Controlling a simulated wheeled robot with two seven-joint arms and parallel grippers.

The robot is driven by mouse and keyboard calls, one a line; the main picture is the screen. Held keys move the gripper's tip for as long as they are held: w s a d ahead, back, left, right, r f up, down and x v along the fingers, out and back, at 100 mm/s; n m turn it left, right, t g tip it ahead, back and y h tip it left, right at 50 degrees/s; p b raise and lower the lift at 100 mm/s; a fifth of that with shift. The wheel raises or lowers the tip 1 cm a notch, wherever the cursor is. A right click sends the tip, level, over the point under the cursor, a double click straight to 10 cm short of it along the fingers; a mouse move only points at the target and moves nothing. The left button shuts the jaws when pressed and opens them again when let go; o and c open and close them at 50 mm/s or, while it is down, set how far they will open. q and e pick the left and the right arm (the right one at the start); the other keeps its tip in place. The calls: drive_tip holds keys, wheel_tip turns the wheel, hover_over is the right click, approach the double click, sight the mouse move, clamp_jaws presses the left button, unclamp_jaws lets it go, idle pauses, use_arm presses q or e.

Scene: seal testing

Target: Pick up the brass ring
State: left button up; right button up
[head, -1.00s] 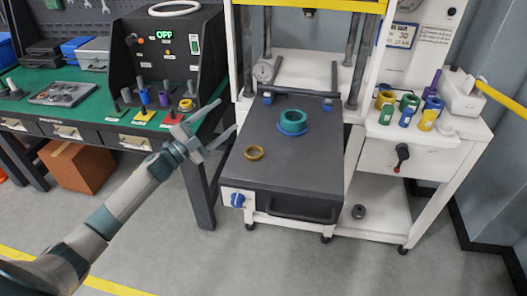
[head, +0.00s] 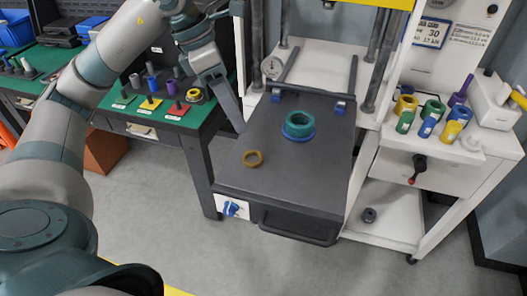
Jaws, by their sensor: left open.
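The brass ring (head: 253,164) lies flat on the dark top plate (head: 310,180) of the press cart, near its left side. My left gripper (head: 234,112) is above and behind the ring, close to the plate's left edge. It points down, is open and holds nothing. One long finger shows clearly; the other is mostly hidden. The gripper is apart from the ring. My right gripper is not in view.
A teal ring on a blue base (head: 299,133) stands on the plate behind and right of the brass ring. Press columns (head: 380,60) rise behind. Several coloured cylinders (head: 428,125) stand on the right shelf. A green bench (head: 195,118) with small parts is on the left. The plate's front is clear.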

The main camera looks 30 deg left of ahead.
use_arm(q)
drive_tip(key=shift+a+r+y, duration=0.2)
drive_tip(key=shift+a+y, duration=0.15)
drive_tip(key=shift+a, duration=0.2)
drive_tip(key=shift+a+r+y, duration=0.15)
drive_tip(key=shift+a+y, duration=0.2)
drive_tip(key=shift+a, duration=0.2)
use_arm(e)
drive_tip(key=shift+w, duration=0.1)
use_arm(q)
drive_tip(key=shift+d+f, duration=0.1)
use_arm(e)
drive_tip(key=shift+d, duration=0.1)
use_arm(q)
drive_tip(key=p, duration=0.3)
hover_over(245, 160)
wheel_tip(245, 160, down, 11)
drive_tip(key=shift+s+f, duration=0.1)
drive_tip(key=shift+f+t, duration=0.2)
drive_tip(key=shift+t, duration=0.1)
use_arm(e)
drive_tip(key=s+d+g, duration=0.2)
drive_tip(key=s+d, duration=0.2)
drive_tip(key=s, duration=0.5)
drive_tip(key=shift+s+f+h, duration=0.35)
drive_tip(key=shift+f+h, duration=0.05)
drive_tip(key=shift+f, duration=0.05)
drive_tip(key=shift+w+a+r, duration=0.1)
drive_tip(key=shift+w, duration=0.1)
